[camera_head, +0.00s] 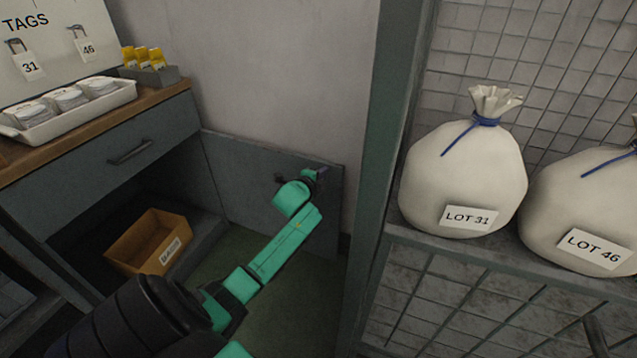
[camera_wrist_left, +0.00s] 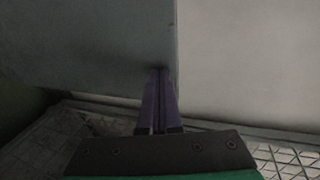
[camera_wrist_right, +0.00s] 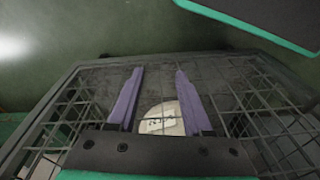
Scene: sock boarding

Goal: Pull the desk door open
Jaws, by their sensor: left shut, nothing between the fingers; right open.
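The grey desk door (camera_head: 240,185) stands swung wide open to the right of the desk's lower compartment, showing a dark interior. A small dark fitting, perhaps its handle, shows on it beside my arm. My left gripper (camera_head: 322,172) is shut and empty at the door's right edge. In the left wrist view its purple fingers (camera_wrist_left: 160,72) lie together at the edge of the door panel (camera_wrist_left: 90,45); whether they touch it I cannot tell. My right gripper (camera_wrist_right: 158,70) is open and empty above wire mesh.
Inside the compartment is an orange-brown box (camera_head: 150,240). A closed drawer (camera_head: 100,150) is above. A green post (camera_head: 375,150) and shelf with the LOT 31 sack (camera_head: 465,175) and LOT 46 sack (camera_head: 590,210) stand right. A white tray (camera_head: 75,115) sits on the desktop.

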